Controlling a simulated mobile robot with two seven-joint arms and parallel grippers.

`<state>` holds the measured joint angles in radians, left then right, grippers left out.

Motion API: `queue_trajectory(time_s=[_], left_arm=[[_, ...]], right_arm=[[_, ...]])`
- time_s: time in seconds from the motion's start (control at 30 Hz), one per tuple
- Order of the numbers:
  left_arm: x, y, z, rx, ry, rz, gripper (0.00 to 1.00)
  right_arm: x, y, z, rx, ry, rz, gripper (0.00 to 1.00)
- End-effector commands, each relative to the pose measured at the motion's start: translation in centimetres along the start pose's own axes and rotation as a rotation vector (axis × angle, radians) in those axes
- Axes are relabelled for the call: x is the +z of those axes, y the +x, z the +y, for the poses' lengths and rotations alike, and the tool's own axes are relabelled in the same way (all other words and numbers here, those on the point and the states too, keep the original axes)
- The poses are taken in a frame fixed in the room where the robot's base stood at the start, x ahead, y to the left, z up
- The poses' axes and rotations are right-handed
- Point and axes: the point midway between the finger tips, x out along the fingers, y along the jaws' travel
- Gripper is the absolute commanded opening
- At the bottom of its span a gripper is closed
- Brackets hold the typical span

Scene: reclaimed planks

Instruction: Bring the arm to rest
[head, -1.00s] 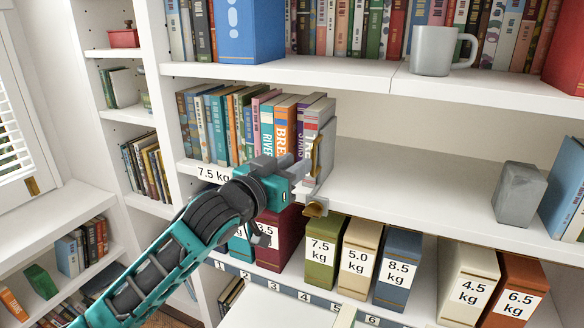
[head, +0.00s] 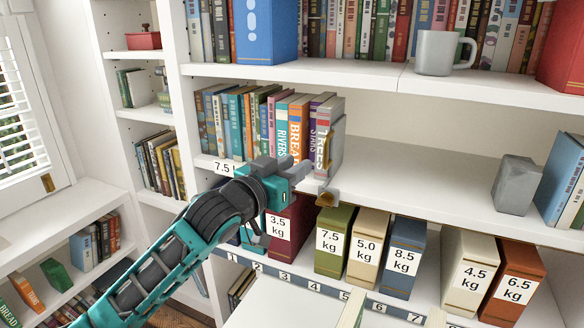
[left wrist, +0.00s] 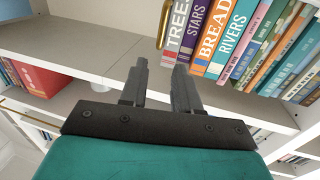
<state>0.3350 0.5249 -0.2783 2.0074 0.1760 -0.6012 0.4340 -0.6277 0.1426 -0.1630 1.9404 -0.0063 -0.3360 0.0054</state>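My left arm (head: 160,255) reaches up from the lower left in the head view. My left gripper (head: 298,168) is in front of the middle shelf's edge, below the row of upright books (head: 262,125). In the left wrist view its two fingers (left wrist: 160,66) stand apart with nothing between them. The books Trees (left wrist: 178,20), Stars (left wrist: 195,32), Bread (left wrist: 213,42) and Rivers (left wrist: 233,40) stand beyond the fingertips. A grey bookend with brass trim (head: 337,140) stands at the row's right end. My right gripper is in neither view.
The middle shelf (head: 420,185) is bare between the bookend and a grey block (head: 516,185). Below, weight-labelled binders stand in a row, including a maroon one (head: 283,238) behind and below the gripper and a green one (head: 332,240). A grey mug (head: 438,52) stands on the upper shelf.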

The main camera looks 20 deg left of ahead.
Motion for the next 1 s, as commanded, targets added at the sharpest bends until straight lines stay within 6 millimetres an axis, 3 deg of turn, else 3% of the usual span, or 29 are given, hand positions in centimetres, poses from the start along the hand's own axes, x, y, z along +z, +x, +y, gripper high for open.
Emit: queue_trajectory(time_s=[0.23, 0.33, 0.47, 0.57, 0.8, 0.9, 1.0], left_arm=[[0.3, -0.1, 0.1, 0.0, -0.001, -0.005, 0.31], [2.6, -0.5, 0.4, 0.001, -0.006, -0.035, 0.31], [8.9, -2.2, 1.5, 0.0, -0.015, -0.12, 0.31], [14.9, -4.8, 2.7, -0.003, -0.018, -0.206, 0.31], [27.5, -13.9, 6.1, -0.019, -0.014, -0.417, 0.31], [31.1, -18.0, 7.4, -0.026, -0.006, -0.495, 0.31], [33.5, -21.2, 8.4, -0.029, 0.001, -0.553, 0.31]], right_arm=[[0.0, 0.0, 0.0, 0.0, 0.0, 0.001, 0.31], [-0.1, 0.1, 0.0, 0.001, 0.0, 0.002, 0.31], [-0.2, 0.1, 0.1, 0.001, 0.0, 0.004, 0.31], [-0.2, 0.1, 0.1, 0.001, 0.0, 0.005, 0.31], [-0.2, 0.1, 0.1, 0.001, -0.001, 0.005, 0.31], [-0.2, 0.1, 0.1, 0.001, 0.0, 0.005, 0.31], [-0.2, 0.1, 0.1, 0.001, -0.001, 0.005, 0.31]])
